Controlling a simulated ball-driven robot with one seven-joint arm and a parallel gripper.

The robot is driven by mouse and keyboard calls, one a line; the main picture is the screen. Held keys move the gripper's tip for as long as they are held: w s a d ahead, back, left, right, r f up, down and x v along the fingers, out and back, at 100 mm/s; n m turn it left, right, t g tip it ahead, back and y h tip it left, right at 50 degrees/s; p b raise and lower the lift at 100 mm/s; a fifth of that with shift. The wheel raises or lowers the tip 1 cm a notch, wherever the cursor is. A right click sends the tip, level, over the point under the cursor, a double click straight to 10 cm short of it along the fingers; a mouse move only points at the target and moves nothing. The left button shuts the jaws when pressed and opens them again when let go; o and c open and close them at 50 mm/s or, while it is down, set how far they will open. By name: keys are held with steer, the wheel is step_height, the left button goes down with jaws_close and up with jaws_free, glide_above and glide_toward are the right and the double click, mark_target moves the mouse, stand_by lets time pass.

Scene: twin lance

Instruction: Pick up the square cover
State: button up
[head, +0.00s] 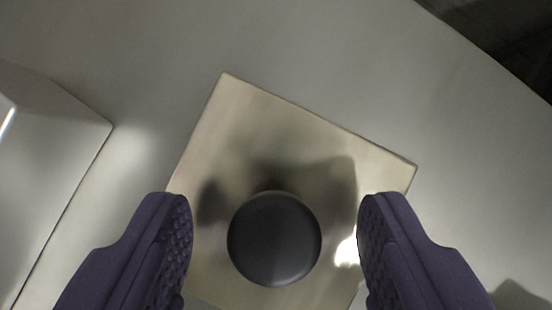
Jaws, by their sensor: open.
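The square cover (290,130) is a flat, pale metallic plate with a round black knob (274,239) standing on it. It lies turned at an angle on a grey surface, and its lower part is cut off by the frame's bottom edge. My gripper (275,235) is open, with one dark purple finger on each side of the knob. There is a clear gap between each finger and the knob. The fingers hide parts of the cover's left and right edges. I cannot tell how high the fingertips are above the cover.
A grey metal box-like block (45,165) stands at the left, a short way from the cover. The grey surface (330,60) is bare above the cover. Its edge runs across the top right corner, with a dark area beyond.

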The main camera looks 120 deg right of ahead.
jaws_close()
steer(key=shift+w+r, duration=0.1)
steer(key=shift+r, duration=0.05)
